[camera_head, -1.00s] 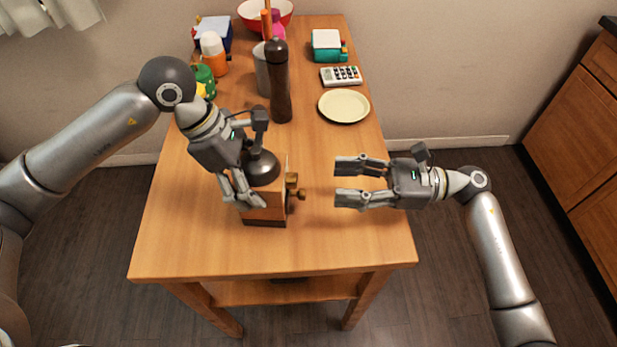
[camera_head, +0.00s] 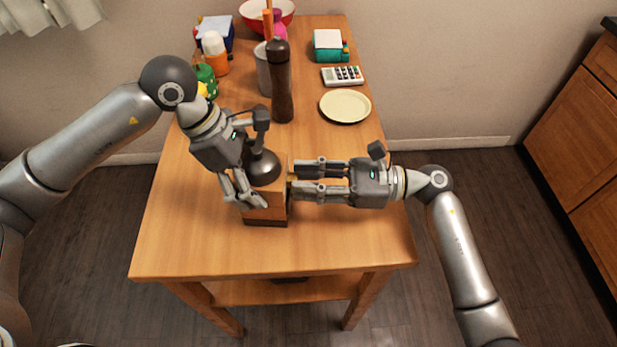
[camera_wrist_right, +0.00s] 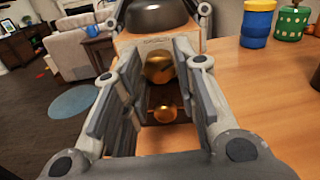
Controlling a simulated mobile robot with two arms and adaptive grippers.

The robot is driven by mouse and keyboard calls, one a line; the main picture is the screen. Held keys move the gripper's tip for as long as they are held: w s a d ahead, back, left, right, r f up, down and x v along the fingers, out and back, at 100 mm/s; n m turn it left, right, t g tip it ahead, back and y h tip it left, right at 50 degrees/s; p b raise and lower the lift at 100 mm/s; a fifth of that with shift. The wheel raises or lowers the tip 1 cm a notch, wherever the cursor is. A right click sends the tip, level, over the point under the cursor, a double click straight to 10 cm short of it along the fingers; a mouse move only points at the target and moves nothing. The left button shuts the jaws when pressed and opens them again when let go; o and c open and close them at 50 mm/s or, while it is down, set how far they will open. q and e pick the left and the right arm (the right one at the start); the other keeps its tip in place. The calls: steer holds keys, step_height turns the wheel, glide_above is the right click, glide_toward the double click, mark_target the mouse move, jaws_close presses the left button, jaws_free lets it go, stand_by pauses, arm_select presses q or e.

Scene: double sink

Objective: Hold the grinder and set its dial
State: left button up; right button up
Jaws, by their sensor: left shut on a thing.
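The grinder (camera_head: 267,212) stands upright on the table, a wooden box with a dark metal dome on top. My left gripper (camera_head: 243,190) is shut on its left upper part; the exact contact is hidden. The brass dial (camera_wrist_right: 159,68) is on the grinder's front face in the right wrist view, with a smaller brass knob (camera_wrist_right: 165,112) below it. My right gripper (camera_head: 297,180) is level at the grinder's right side, its fingers open on either side of the dial. In the right wrist view a gap shows between the finger pads and the dial.
A tall dark pepper mill (camera_head: 280,85) stands behind the grinder. A cream plate (camera_head: 345,106), a calculator (camera_head: 342,76) and a teal-and-white box (camera_head: 328,45) are at the back right. Several containers and a red bowl (camera_head: 268,18) crowd the back left. The table front is clear.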

steer(key=c, duration=0.4)
steer(key=shift+m, duration=2.4)
jaws_close()
steer(key=o, duration=1)
jaws_free()
steer(key=shift+d, duration=0.15)
steer(key=d, duration=1.1)
steer(key=shift+w+d+f, duration=0.1)
steer(key=shift+w+d, duration=0.05)
steer(key=shift+d, duration=0.25)
